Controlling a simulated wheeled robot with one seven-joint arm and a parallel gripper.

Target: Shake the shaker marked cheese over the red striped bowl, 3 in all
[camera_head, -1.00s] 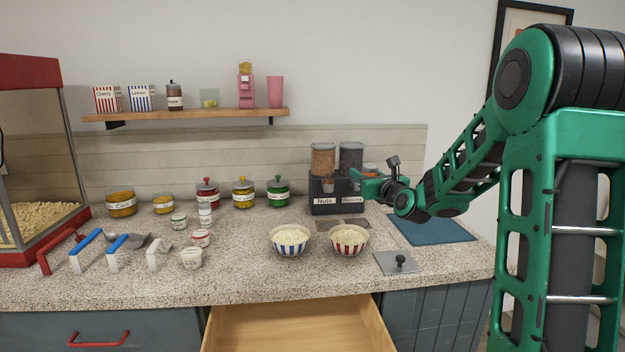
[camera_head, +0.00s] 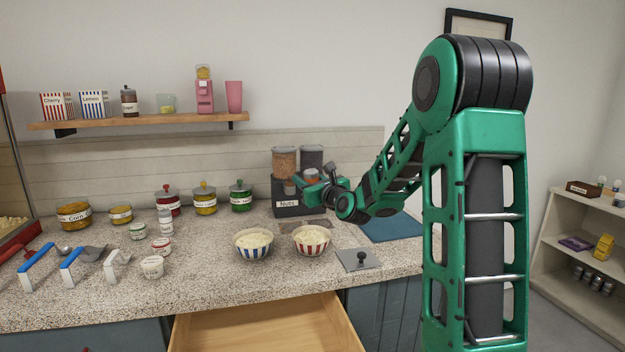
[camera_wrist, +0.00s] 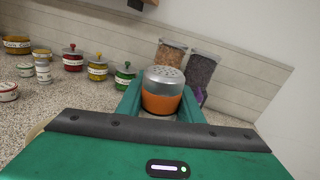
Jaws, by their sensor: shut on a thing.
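My gripper (camera_head: 312,187) is shut on a shaker (camera_wrist: 161,91) with orange contents and a perforated metal lid. In the wrist view the shaker stands about upright between the fingers, lid up, and no label shows. In the head view the shaker (camera_head: 312,174) is partly hidden by the gripper, in front of the dispensers. The red striped bowl (camera_head: 312,244), filled with pale popcorn, stands on the counter below the gripper and nearer the front. A blue striped bowl (camera_head: 253,249) stands to its left.
The Nuts dispenser (camera_head: 288,210) is close behind my gripper. Lidded jars (camera_head: 204,203), small tubs (camera_head: 152,267) and scoops (camera_head: 72,265) occupy the left. A metal plate with a knob (camera_head: 360,260) lies right of the bowls. A drawer (camera_head: 265,328) is open below.

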